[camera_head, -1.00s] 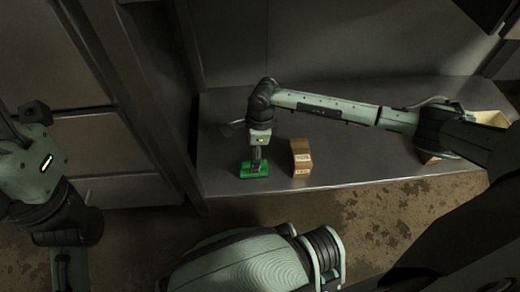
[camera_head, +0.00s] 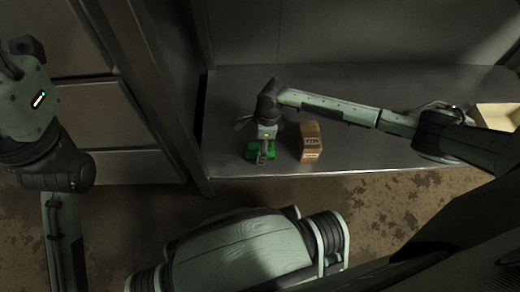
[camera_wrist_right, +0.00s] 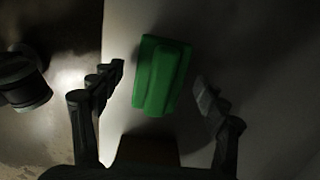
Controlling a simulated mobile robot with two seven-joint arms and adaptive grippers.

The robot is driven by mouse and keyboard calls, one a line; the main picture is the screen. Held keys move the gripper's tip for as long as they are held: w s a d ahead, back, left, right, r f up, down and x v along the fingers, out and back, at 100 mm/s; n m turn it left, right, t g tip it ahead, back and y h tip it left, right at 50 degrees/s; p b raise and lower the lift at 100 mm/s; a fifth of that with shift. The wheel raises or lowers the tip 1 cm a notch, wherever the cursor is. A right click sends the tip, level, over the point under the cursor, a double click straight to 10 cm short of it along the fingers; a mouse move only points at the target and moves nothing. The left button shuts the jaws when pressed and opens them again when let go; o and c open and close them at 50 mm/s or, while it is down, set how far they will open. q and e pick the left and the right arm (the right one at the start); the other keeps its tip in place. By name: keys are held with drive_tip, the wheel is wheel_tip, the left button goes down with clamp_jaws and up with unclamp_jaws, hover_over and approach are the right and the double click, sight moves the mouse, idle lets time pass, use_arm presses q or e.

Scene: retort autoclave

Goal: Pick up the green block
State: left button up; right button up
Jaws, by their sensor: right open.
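The green block (camera_head: 252,154) lies on the grey metal shelf (camera_head: 350,150) near its front edge. My right gripper (camera_head: 264,158) is over it in the head view and hides its middle. In the right wrist view the green block (camera_wrist_right: 158,76) shows between and ahead of the two fingers, with a gap on each side. That right gripper (camera_wrist_right: 153,92) is open and empty. My left arm is at the left of the head view, but its fingers are not in the picture.
A brown box with a label (camera_head: 310,142) stands just right of the green block. A cream-coloured open container (camera_head: 498,117) is at the shelf's right end. A metal upright bounds the shelf at left. The shelf between box and container is clear beneath my arm.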

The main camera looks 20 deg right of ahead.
drive_tip(key=shift+c, duration=0.5)
drive_tip(key=c, duration=1.2)
wheel_tip(320, 180, up, 10)
drive_tip(key=p, duration=0.3)
drive_tip(key=o, duration=0.5)
drive_tip(key=c, duration=0.3)
drive_tip(key=shift+s+d, duration=0.1)
drive_tip(key=shift+d, duration=0.05)
